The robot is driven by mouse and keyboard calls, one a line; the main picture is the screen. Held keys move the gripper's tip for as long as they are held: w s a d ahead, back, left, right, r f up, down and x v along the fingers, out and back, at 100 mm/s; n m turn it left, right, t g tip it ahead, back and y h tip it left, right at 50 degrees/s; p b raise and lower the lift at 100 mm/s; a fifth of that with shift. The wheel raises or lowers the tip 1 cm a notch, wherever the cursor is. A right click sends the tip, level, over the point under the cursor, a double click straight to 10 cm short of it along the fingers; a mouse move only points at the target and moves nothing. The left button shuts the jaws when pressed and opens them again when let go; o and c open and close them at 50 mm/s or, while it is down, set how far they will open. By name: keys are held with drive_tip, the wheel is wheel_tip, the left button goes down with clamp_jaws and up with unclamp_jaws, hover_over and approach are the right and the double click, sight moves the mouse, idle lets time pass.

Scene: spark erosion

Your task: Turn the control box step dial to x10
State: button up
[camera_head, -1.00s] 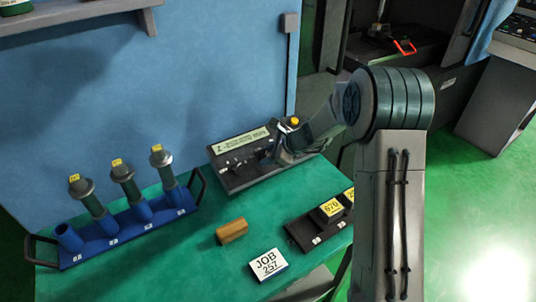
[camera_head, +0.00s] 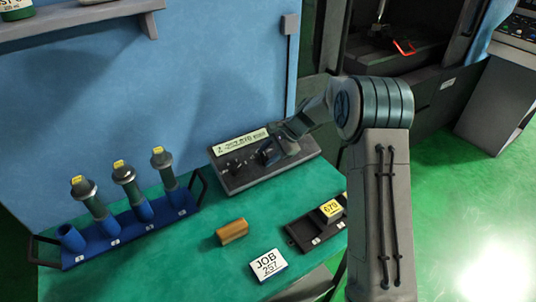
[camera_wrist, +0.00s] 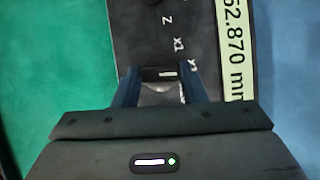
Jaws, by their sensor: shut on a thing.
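The control box (camera_head: 235,181) is a long dark box with a pale display strip, lying at the back of the green table. The wrist view shows its black face (camera_wrist: 135,30) close up, with the strip reading "62.870 mm" and white marks "Z" and "X1" beside the dial. My gripper (camera_wrist: 163,80) is shut on the step dial (camera_wrist: 158,75), a dark knob with a short white line. The line lies across the picture, towards the marks on the right. Which mark it meets I cannot tell; the lower marks are partly hidden. In the head view my gripper (camera_head: 268,156) hides the dial.
A blue rack (camera_head: 105,238) with several dark-green holders stands at left. A brown block (camera_head: 232,231) and a "JOB 257" card (camera_head: 268,265) lie in front. A black tray (camera_head: 303,234) with yellow-labelled blocks is partly behind my arm. A blue wall (camera_head: 200,90) stands behind the box.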

drive_tip(key=shift+n, duration=0.4)
drive_tip(key=o, duration=0.9)
drive_tip(key=b+v, duration=0.1)
drive_tip(key=v, duration=1.3)
drive_tip(key=shift+w+a+b, duration=0.15)
drive_tip(key=shift+w+b, duration=0.05)
drive_tip(key=shift+b, duration=0.15)
drive_tip(key=s+d+n+t+h, duration=0.1)
drive_tip(key=s+d+n+h, duration=0.1)
drive_tip(key=s, duration=0.9)
drive_tip(key=s+d+r+n+h, duration=0.1)
drive_tip(key=s+d+n, duration=0.3)
drive_tip(key=s, duration=0.8)
drive_tip(key=s+d+n+t+h, duration=0.1)
drive_tip(key=s+d+n+h, duration=0.2)
drive_tip(key=s, duration=0.8)
drive_tip(key=shift+s+d+r+n+t+h, duration=0.2)
drive_tip(key=shift+s+r+n+t+h, duration=0.15)
drive_tip(key=shift+n+h, duration=0.2)
